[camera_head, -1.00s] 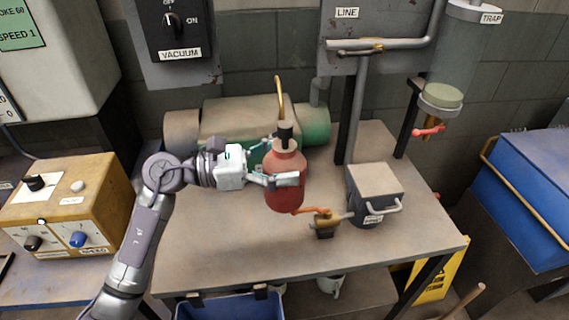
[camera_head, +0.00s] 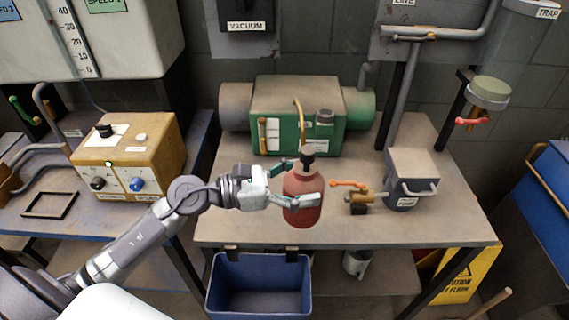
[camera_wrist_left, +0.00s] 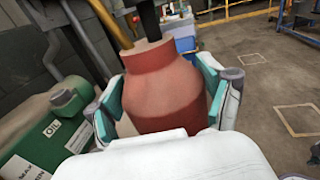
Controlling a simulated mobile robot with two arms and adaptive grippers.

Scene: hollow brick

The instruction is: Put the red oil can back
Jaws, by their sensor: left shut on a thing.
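The red oil can (camera_head: 304,187) has a black cap and a curved tan spout. My left gripper (camera_head: 312,199) is shut around its body and holds it upright over the front part of the grey table (camera_head: 400,228). I cannot tell if its base touches the table. In the left wrist view the red oil can (camera_wrist_left: 165,88) sits between the teal finger pads of my left gripper (camera_wrist_left: 165,105). My right gripper is not in view.
A green machine (camera_head: 298,110) stands behind the can. A grey block (camera_head: 411,180) and a brass valve with an orange handle (camera_head: 360,197) are to its right. A blue bin (camera_head: 260,288) hangs below the table's front edge. A tan control box (camera_head: 127,155) stands left.

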